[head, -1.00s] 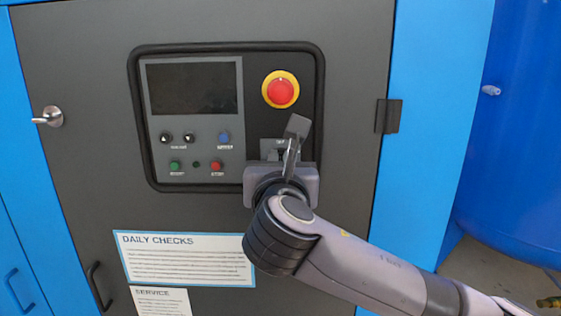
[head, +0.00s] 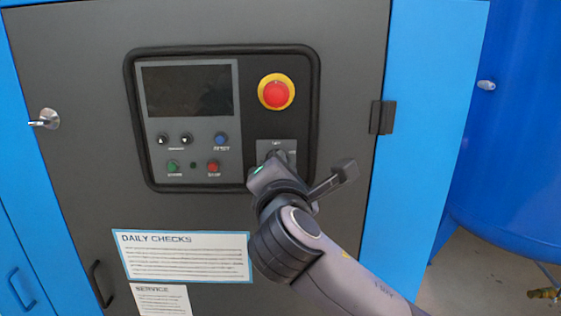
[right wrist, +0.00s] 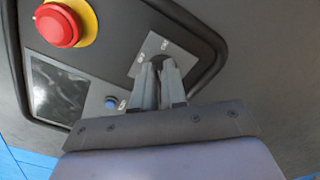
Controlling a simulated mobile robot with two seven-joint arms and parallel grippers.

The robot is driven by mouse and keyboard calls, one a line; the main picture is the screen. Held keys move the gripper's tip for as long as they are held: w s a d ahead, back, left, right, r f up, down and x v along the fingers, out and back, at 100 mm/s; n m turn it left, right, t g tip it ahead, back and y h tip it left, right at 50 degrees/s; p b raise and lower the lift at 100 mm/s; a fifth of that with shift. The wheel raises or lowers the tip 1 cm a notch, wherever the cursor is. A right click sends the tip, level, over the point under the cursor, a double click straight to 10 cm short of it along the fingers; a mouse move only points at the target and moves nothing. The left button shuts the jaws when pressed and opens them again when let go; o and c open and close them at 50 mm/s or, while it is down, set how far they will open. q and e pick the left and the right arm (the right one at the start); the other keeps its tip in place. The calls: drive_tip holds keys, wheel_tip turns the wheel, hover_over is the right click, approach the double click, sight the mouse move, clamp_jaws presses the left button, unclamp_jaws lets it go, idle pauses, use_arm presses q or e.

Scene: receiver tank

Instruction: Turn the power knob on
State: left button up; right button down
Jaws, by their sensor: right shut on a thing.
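The power knob (right wrist: 160,62) sits on a small grey label plate (head: 276,147) at the lower right of the control panel, below the red emergency button. My right gripper (right wrist: 160,84) is shut on the knob, with its two fingers on either side of it. In the head view my right gripper (head: 276,160) reaches the knob from below right, with its wrist rolled over. The fingers hide most of the knob, so I cannot tell exactly where it points. My left gripper is not in view.
The red emergency button (head: 276,92) with its yellow ring is just above my gripper. The screen (head: 188,91) and several small buttons are to the left. A door latch (head: 382,117) is to the right, and a blue tank (head: 515,130) stands beyond the cabinet.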

drive_tip(key=shift+d+f+m, duration=0.1)
drive_tip(key=shift+f+m, duration=0.15)
drive_tip(key=shift+m, duration=1.8)
drive_tip(key=shift+d+f+m, duration=0.1)
drive_tip(key=shift+f+m, duration=0.1)
drive_tip(key=shift+m, duration=1.85)
drive_tip(key=c, duration=1.2)
unclamp_jaws()
drive_tip(key=shift+s, duration=3.6)
